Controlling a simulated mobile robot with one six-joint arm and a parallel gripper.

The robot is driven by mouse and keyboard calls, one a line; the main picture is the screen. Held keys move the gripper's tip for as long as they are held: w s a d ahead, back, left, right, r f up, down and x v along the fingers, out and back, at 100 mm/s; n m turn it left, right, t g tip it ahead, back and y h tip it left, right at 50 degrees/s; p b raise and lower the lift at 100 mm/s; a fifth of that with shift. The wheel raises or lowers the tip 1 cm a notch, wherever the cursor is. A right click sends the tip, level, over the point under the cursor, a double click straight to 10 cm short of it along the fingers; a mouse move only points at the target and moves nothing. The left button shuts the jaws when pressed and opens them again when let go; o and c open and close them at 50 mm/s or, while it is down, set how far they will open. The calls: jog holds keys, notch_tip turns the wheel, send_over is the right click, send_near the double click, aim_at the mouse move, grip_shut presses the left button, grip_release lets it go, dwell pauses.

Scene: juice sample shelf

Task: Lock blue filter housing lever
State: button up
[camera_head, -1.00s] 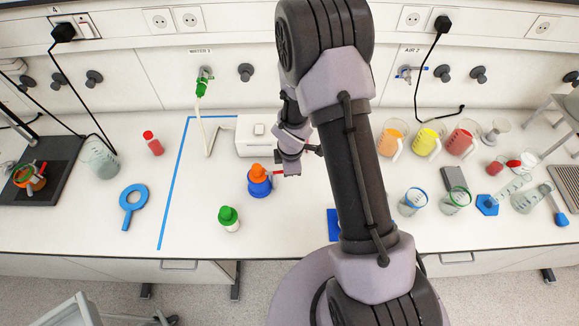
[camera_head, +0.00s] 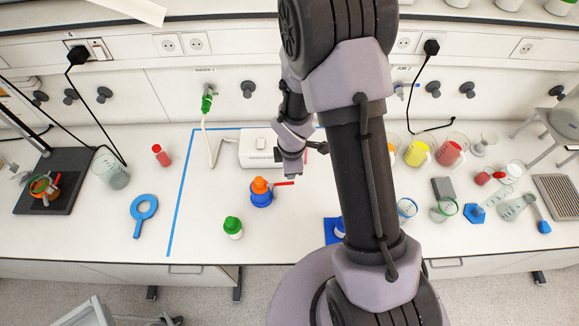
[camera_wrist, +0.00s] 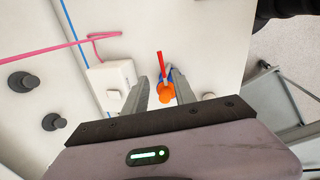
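The blue filter housing (camera_head: 262,200) stands upright on the bench with an orange cap (camera_head: 260,185) on top. Its red lever (camera_head: 285,184) sticks out to the right in the head view. My gripper (camera_head: 292,176) is close above the lever's outer part. In the wrist view, the two fingers of my gripper (camera_wrist: 158,76) are apart. The red lever (camera_wrist: 160,63) lies in the gap between them, with the orange cap (camera_wrist: 166,92) nearer. Blue parts of the housing (camera_wrist: 170,70) show beside the right finger. I cannot tell whether a finger touches the lever.
A white box (camera_head: 257,148) stands just behind the housing. A green-capped bottle (camera_head: 233,228) stands in front left. A blue ring tool (camera_head: 144,208) lies farther left. Yellow (camera_head: 416,154) and red (camera_head: 448,154) jugs stand right of my arm. Bench left of the housing is mostly clear.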

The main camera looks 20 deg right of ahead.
jog(key=r, duration=0.2)
jog(key=s+r+p, duration=0.1)
jog(key=r, duration=0.1)
jog(key=shift+a+r, duration=0.1)
jog(key=shift+r, duration=0.25)
jog(key=s+a+f+m+t+y+b, duration=0.1)
jog(key=s+a+f+m+b, duration=0.1)
jog(key=s+m+b, duration=0.7)
jog(key=s+a+f+m+t+y+b, duration=0.1)
jog(key=s+a+m+b, duration=0.3)
jog(key=b, duration=2.1)
jog(key=s+f+m+t, duration=0.1)
jog(key=s+m, duration=0.3)
jog(key=m, duration=0.3)
jog(key=shift+s+f+t, duration=0.3)
jog(key=shift+s+f, duration=0.05)
